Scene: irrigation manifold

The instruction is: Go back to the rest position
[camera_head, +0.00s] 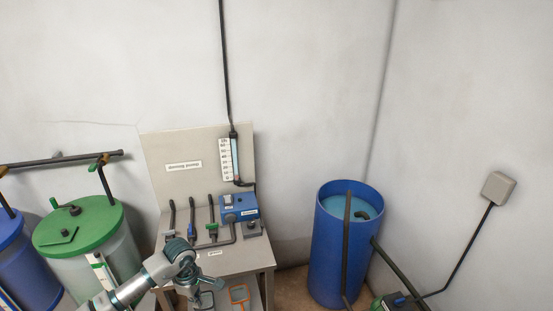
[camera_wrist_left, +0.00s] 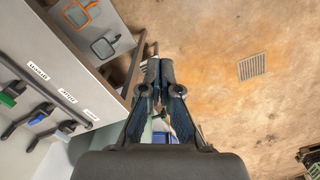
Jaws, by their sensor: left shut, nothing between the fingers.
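My left gripper (camera_head: 208,287) is in front of the grey manifold bench (camera_head: 245,262), at its near left side in the head view. In the left wrist view my left gripper (camera_wrist_left: 160,68) has its fingers together, with nothing between them. The bench carries several dark pipes with valves, one with a green handle (camera_head: 212,227) and one with a blue handle (camera_head: 190,230). The gripper is apart from these valves. My right gripper shows in neither view.
A blue box (camera_head: 239,207) sits on the bench beside a gauge (camera_head: 230,159). An open blue water barrel (camera_head: 336,255) stands to the right, a green-lidded tank (camera_head: 85,226) to the left. Brown floor (camera_wrist_left: 225,110) with a drain grate (camera_wrist_left: 252,66) is clear.

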